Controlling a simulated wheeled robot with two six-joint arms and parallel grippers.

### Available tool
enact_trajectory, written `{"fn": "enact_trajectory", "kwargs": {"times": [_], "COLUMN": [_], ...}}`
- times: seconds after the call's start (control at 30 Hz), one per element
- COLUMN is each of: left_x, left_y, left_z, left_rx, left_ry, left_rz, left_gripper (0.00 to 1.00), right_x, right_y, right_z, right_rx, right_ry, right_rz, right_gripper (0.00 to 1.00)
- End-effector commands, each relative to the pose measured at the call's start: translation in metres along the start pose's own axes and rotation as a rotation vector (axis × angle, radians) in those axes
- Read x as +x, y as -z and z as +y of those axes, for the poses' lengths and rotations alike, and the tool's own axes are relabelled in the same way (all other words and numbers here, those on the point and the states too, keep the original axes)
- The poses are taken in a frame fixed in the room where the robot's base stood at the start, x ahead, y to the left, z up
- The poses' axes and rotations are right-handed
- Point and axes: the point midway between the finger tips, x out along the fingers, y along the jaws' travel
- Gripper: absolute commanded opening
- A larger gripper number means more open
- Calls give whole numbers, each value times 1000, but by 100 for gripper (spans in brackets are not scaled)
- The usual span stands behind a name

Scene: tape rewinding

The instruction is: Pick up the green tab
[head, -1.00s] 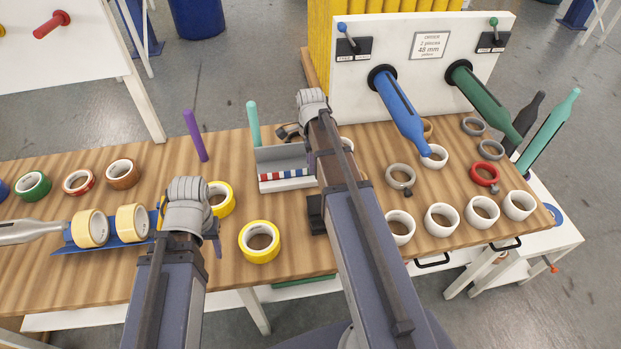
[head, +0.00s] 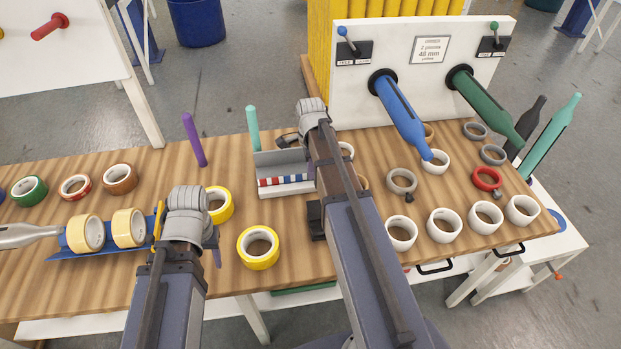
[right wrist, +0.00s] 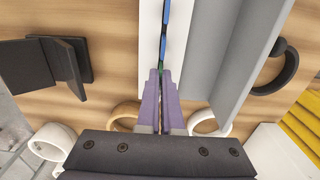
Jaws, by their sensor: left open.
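The green tab (right wrist: 161,69) shows as a small green strip between my right fingertips in the right wrist view. Blue tabs (right wrist: 164,35) line up just beyond it along a white strip. In the head view the striped tab row (head: 285,181) lies at the front of a grey and white holder (head: 283,160); the green tab cannot be made out there. My right gripper (right wrist: 160,74) has its purple fingers nearly together, with the green tab filling the narrow gap. My left gripper (head: 214,248) hangs open and empty over the table, left of a yellow tape roll (head: 258,248).
A black stand (head: 315,217) is close to the right gripper. Tape rolls on a blue holder (head: 70,256) lie at the left. White rolls (head: 444,225) and grey rings (head: 401,181) cover the right. Blue (head: 400,115) and green (head: 485,105) spindles stick out from a white panel.

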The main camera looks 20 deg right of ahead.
Motion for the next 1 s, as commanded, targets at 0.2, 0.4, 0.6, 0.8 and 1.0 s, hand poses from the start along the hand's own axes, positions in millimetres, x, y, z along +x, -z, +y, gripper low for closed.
{"fn": "enact_trajectory", "kwargs": {"times": [0.2,0.4,0.6,0.8,1.0], "left_x": [0,0,-6,-26,-56], "left_y": [0,0,0,-2,-3], "left_z": [0,0,-1,-2,-5], "left_rx": [0,0,0,0,0], "left_ry": [0,0,0,0,0], "left_rz": [0,0,0,0,0], "left_gripper": [50,50,50,50,50], "right_x": [0,0,-7,-26,-56], "right_y": [0,0,0,0,0], "right_z": [0,0,0,0,0], "right_rx": [0,0,0,0,0], "right_ry": [0,0,0,0,0], "right_rz": [0,0,0,0,0], "right_gripper": [0,0,0,0,0]}}
